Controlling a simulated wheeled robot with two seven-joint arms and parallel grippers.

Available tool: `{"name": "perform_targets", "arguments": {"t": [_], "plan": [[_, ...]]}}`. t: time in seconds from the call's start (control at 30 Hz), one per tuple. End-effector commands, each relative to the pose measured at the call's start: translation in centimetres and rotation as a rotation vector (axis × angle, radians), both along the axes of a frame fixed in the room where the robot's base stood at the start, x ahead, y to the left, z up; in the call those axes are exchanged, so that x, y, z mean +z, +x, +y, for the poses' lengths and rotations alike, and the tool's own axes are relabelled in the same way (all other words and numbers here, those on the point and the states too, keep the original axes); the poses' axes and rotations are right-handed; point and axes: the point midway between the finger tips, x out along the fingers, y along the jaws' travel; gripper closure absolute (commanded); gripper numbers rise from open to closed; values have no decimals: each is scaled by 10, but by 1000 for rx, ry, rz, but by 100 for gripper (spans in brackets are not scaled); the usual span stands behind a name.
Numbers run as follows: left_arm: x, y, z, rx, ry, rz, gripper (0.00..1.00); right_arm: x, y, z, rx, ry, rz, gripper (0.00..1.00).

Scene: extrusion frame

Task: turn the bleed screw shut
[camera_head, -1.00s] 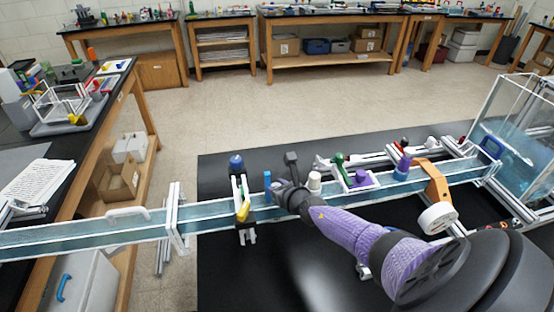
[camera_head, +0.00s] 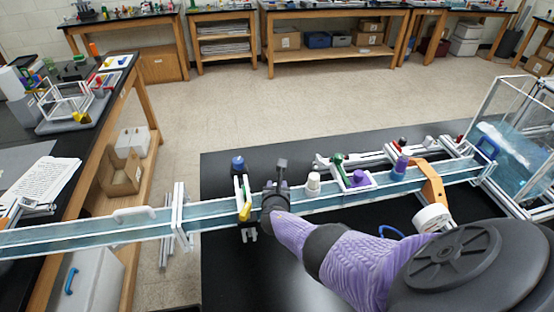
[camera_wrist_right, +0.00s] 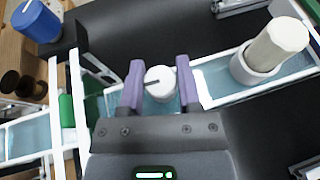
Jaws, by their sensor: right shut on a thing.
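The bleed screw (camera_wrist_right: 161,84) shows in the right wrist view as a round white head with a dark slot across it. It sits on the channel (camera_wrist_right: 215,78) between the two purple fingers. My right gripper (camera_wrist_right: 158,92) is shut on it, one finger on each side. In the head view my right gripper (camera_head: 274,194) is over the long water channel (camera_head: 345,197), left of a white knob, and hides the screw. My left gripper is not in view.
A blue knob (camera_head: 237,162) and a yellow part (camera_head: 245,210) stand just left of my gripper. The white knob (camera_head: 313,183), a green-handled part (camera_head: 338,166) and purple pieces (camera_head: 359,178) stand to the right. A clear tank (camera_head: 510,140) is at the far right.

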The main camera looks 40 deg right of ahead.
Motion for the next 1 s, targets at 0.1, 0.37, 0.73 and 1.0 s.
{"name": "perform_targets", "arguments": {"t": [0.1, 0.37, 0.73, 1.0], "plan": [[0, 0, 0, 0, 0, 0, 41, 0, 0, 0, -7, 0, 0, 100], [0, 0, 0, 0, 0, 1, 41, 0, 0, 0, -7, 0, 0, 100], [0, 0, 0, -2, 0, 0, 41, 0, 0, 0, -6, 1, 0, 22], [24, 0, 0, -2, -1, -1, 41, 13, -12, 11, -4, 2, 3, 22]]}}
